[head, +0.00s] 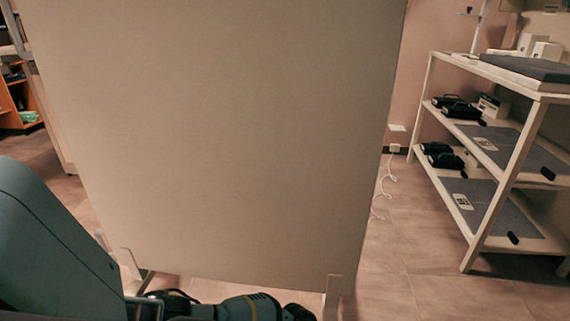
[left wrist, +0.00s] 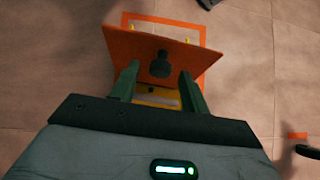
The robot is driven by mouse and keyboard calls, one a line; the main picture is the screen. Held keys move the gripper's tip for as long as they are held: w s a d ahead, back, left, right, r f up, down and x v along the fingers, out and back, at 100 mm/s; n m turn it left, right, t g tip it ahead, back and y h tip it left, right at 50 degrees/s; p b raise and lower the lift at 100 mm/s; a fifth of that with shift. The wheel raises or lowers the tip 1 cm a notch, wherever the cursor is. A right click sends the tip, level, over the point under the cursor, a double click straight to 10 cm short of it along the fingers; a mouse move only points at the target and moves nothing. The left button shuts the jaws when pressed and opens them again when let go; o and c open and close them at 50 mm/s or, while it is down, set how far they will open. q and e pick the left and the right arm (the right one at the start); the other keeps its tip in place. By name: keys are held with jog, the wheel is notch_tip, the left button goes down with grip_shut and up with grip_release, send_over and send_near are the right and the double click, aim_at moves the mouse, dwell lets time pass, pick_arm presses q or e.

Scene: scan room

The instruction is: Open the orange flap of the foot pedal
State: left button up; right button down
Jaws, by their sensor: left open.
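The orange flap (left wrist: 155,45) of the foot pedal is in the left wrist view, seen as a broad plate that appears tilted up. A dark round piece (left wrist: 160,66) shows against its near side. The yellow pedal body (left wrist: 158,97) shows partly below the flap, between my fingers. My left gripper (left wrist: 157,76) is open, with one green finger on each side of the dark piece and the tips close to the flap's near face. I cannot tell whether they touch it. In the head view the pedal is hidden and no gripper fingers can be made out.
An orange outline (left wrist: 203,32) marks the tiled floor around the pedal. In the head view a large beige panel (head: 220,140) stands right in front of me. A shelf unit (head: 533,135) with dark devices stands at the right, with open floor (head: 410,260) beside it.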

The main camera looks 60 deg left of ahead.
pick_arm(q)
jog(key=p+v, duration=0.2)
jog(key=v, duration=0.5)
jog(key=shift+r, duration=0.2)
jog(key=shift+w+a, duration=0.15)
jog(key=shift+r, duration=0.1)
